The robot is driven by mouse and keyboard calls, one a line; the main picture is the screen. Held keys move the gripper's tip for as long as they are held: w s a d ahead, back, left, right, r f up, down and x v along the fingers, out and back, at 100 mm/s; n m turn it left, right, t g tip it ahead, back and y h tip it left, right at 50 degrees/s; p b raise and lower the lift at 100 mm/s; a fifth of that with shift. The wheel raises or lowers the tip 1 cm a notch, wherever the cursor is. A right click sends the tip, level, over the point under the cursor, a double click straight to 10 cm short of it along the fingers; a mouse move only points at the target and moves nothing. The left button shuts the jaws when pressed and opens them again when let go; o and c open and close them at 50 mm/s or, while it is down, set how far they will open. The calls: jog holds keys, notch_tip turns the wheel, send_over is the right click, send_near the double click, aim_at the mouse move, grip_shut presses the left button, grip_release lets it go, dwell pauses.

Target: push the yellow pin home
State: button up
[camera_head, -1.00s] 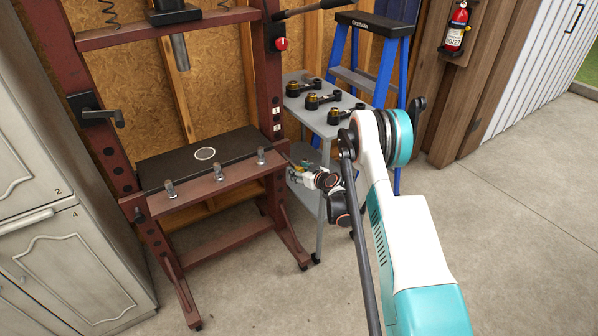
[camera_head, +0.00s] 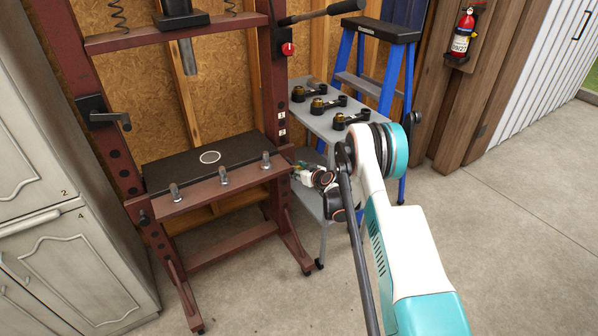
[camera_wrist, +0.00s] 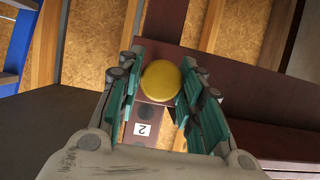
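The yellow pin (camera_wrist: 161,82) shows in the wrist view as a round yellow head, in front of a dark red upright of the press frame (camera_wrist: 227,88). My gripper (camera_wrist: 162,75) has one green-sided finger on each side of the head, and both fingertips appear to touch it. The head hides the pin's shaft and hole, so its depth cannot be told. In the head view my gripper (camera_head: 298,170) is small, beside the right upright of the press (camera_head: 279,110); the pin is too small there to make out.
A label "2" (camera_wrist: 142,130) is on the upright below the pin. A grey cart (camera_head: 318,121) with several black and yellow parts stands right of the press, before a blue ladder (camera_head: 388,70). Cabinets (camera_head: 40,240) stand at left. Floor at right is clear.

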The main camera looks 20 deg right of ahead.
jog(key=shift+o, duration=0.9)
jog(key=shift+s, duration=0.1)
jog(key=v, duration=1.1)
jog(key=shift+s, duration=0.4)
jog(key=shift+d+r, duration=0.1)
jog(key=shift+r, duration=0.05)
